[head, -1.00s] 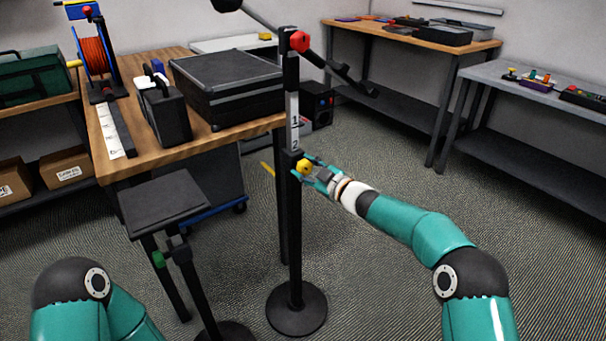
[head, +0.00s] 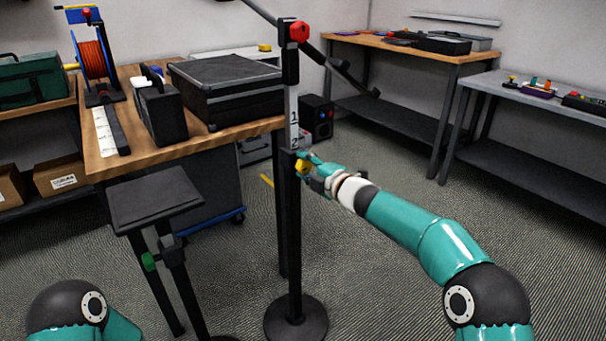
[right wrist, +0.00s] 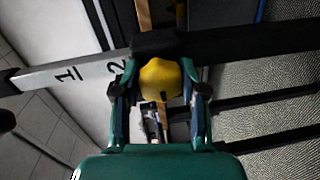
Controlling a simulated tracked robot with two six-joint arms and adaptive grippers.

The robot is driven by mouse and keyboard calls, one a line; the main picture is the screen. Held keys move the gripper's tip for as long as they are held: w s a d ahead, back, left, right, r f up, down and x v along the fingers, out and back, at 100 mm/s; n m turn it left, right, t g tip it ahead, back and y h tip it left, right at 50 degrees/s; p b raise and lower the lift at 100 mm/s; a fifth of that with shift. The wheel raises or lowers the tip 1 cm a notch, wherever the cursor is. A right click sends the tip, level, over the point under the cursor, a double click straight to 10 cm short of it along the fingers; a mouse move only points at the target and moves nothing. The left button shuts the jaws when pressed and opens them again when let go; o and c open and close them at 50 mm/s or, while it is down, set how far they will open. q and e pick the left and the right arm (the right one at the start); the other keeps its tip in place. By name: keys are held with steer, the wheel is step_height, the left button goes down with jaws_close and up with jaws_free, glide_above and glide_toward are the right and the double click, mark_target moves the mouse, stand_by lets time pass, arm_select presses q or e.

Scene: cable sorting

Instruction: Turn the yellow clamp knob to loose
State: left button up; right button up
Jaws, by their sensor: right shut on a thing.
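The yellow clamp knob (head: 301,166) sits on the black collar of an upright stand, just below the numbers 1 and 2 on its silver post (head: 292,118). My right gripper (head: 308,165) is shut on the knob, coming from the right. In the right wrist view the yellow knob (right wrist: 160,80) lies between the two fingers (right wrist: 160,92), with a small dark mark on its face. The stand's post runs across that view. Of my left arm only a part shows at the lower left; its gripper is out of view.
A red knob (head: 299,32) and a boom are at the stand's top, its round base (head: 296,320) on the floor. A wooden table (head: 105,165) with cases stands behind left. A smaller black stand with a green knob (head: 149,262) is in front. Floor to the right is open.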

steer(key=shift+s+a+f+n+b, duration=0.1)
steer(key=shift+a+f+n+b, duration=0.2)
steer(key=shift+f+n, duration=0.2)
steer(key=o, duration=1.1)
steer(key=shift+r, duration=0.1)
steer(key=shift+o, duration=0.3)
steer(key=shift+d+r, duration=0.1)
steer(key=shift+r, duration=0.05)
steer(key=shift+s+d+r, duration=0.1)
steer(key=shift+d+r, duration=0.05)
